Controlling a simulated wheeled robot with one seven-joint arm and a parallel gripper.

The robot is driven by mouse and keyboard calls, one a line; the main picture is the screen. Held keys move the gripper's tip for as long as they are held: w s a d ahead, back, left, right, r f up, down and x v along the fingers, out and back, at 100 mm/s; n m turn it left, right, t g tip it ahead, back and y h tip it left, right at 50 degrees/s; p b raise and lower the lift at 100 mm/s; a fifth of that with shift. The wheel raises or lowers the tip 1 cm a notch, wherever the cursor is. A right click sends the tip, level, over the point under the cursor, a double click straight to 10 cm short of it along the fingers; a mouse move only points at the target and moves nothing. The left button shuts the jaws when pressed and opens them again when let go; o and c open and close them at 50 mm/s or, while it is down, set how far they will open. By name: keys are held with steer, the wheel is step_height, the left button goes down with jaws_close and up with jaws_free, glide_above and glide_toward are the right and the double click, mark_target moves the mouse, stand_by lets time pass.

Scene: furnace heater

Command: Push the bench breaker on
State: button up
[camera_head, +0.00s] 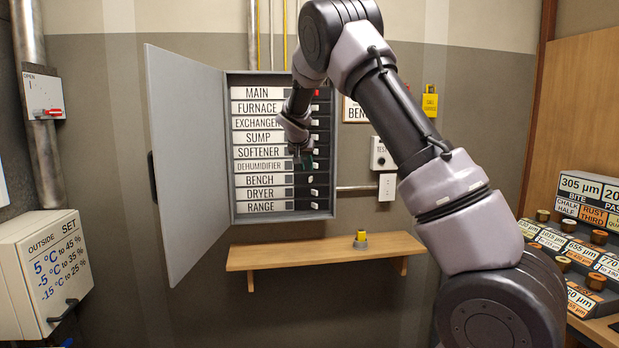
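The grey breaker panel (333,150) hangs open on the wall, with a column of labelled rows from MAIN down to RANGE. The BENCH label (260,181) is third from the bottom, and the bench breaker (313,179) is the small switch at the right of that row. Its on or off position is too small to tell. My gripper (303,163) is in front of the panel, by the right end of the softener and dehumidifier rows, just above and left of the bench breaker. Its fingers are small and dark; I cannot tell their gap or whether they touch anything.
The panel door (188,160) stands open to the left. A wooden shelf (300,252) below carries a yellow and grey object (360,239). A TEST box (381,153) and an outlet (387,187) are right of the panel. Labelled trays (570,240) stand far right.

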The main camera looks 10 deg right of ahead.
mark_target(310, 177)
steer(key=x, duration=0.7)
jaws_close()
